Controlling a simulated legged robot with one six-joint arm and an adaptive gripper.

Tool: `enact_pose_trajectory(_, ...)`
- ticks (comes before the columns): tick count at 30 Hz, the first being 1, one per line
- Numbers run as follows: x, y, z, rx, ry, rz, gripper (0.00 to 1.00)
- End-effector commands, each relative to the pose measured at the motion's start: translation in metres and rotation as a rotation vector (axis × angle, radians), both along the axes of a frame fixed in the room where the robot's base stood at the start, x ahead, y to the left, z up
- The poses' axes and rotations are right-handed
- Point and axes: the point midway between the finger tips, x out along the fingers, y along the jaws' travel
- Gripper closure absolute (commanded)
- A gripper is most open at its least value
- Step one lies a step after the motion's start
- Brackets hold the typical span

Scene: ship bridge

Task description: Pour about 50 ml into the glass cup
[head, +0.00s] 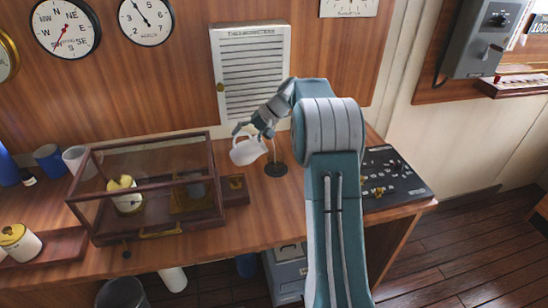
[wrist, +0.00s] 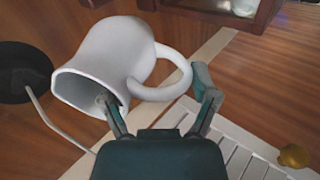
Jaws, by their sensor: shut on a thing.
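A white jug (head: 247,150) hangs tilted from my gripper (head: 254,130), above the wooden counter near the glass case. In the wrist view the jug (wrist: 115,55) has its open mouth facing the lower left and its loop handle toward the right. My gripper (wrist: 151,86) has one finger by the mouth and the other outside the handle, and it is shut on the jug. I cannot make out a glass cup in either view. Any liquid in the jug is hidden, and I see no clear stream.
A black round base (head: 276,170) with a thin stem stands just right of the jug. The glass case (head: 150,185) stands on the counter (head: 235,220) to the left. A black control panel (head: 395,180) lies right of my arm. A louvred panel (head: 252,75) is behind.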

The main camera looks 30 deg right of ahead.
Motion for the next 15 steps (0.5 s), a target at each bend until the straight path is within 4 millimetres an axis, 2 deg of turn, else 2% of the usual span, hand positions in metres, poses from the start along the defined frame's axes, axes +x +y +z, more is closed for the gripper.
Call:
enact_pose_trajectory(5,0.001,-0.005,0.001,0.019,-0.008,-0.001,0.84)
enact_pose_trajectory(15,0.002,0.006,0.005,0.043,-0.021,0.0,0.84)
